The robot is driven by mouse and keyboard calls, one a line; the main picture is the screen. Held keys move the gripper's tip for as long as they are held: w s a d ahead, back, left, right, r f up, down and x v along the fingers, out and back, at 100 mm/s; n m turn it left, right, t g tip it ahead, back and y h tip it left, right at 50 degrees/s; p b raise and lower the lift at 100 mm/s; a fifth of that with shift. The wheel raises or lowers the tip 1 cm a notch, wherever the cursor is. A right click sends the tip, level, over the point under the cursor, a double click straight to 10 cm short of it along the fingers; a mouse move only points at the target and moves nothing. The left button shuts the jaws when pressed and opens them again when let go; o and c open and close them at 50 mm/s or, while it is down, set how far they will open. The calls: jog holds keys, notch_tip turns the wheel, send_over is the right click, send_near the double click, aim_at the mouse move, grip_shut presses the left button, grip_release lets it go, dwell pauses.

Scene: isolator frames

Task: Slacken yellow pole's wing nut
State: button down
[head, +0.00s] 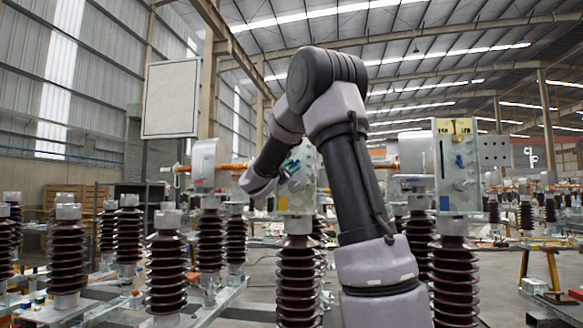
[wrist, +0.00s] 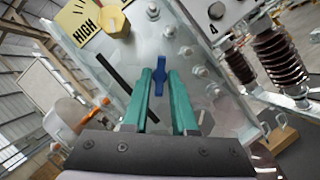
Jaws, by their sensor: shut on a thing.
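A blue wing nut (wrist: 160,82) sits on the pale metal face of a switch box (wrist: 205,130) in the wrist view. My gripper (wrist: 166,74) is shut on the wing nut, with one teal finger on each side. In the head view my gripper (head: 288,168) is at the front of the middle box (head: 300,200), which my arm partly hides. The wrist view shows a yellow HIGH label (wrist: 84,30) with a yellow knob (wrist: 113,23) on this box. The wing nut cannot be made out in the head view.
Another box (head: 447,185) on the right has a yellow plate (head: 455,126) and its own blue wing nut (head: 459,162). Brown ribbed insulators (head: 165,265) stand on both sides. An orange rod (head: 232,167) runs left of the middle box. Bolts (wrist: 185,51) line the box face near my fingers.

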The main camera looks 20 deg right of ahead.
jog(key=n+t, duration=0.1)
jog(key=n, duration=0.1)
jog(key=n+t, duration=0.1)
jog(key=n, duration=0.1)
jog(key=shift+d+f+n+y, duration=0.1)
jog(key=shift+n+y, duration=0.2)
jog(key=shift+n, duration=0.4)
jog(key=c, duration=0.7)
grip_release()
jog(key=v, duration=1)
jog(key=shift+s+f, duration=0.1)
jog(key=shift+s, duration=0.3)
